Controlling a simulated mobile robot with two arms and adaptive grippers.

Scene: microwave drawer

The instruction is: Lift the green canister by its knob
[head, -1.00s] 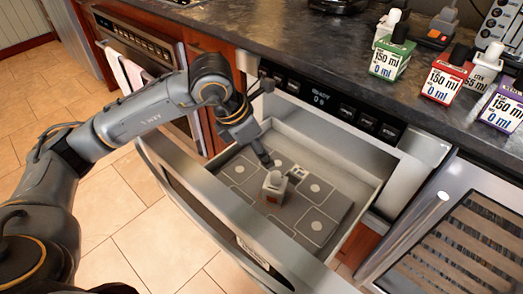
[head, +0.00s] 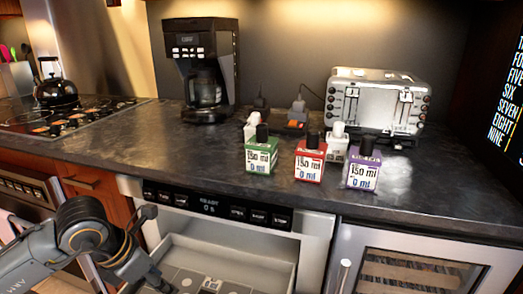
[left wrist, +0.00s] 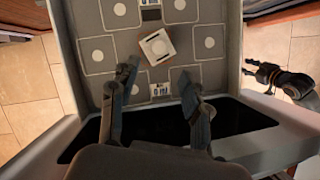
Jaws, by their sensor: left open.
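The green canister (head: 262,156) stands upright on the dark counter in the head view, with a black knob (head: 262,132) on top. Its label reads 150 ml and 0 ml. My left gripper (left wrist: 158,78) is open and empty over the open drawer (left wrist: 228,60), well below and left of the canister. In the head view its end is at the bottom edge, partly cut off. What looks like my right gripper (left wrist: 259,83) shows at the right of the left wrist view, over the tiled floor; its jaw state is unclear.
Red (head: 309,163) and purple (head: 362,172) canisters stand right of the green one, with white-knobbed containers behind. A coffee maker (head: 203,65) and toaster (head: 378,98) are farther back. The counter left of the green canister is clear.

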